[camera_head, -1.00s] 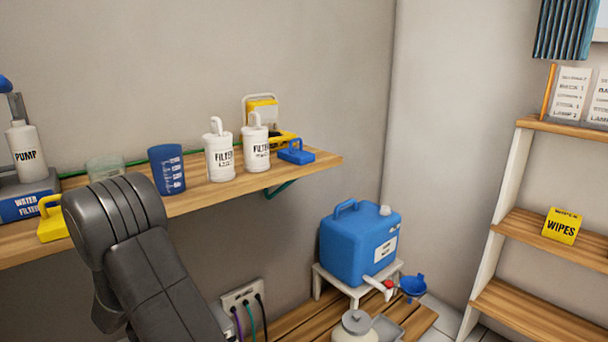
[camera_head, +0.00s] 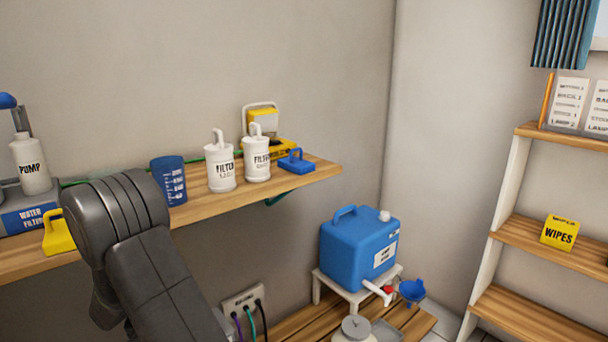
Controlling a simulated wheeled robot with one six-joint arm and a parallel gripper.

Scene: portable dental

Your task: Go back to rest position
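My arm rises from the bottom of the head view in front of the left part of the wall shelf (camera_head: 220,196). Only its dark grey links show, and the gripper itself is not visible. The arm hides part of the shelf and most of what stands just left of the blue measuring cup (camera_head: 169,181).
A blue water container (camera_head: 357,247) stands on a low white stand. Shelves with a wipes box (camera_head: 559,233) stand at right.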

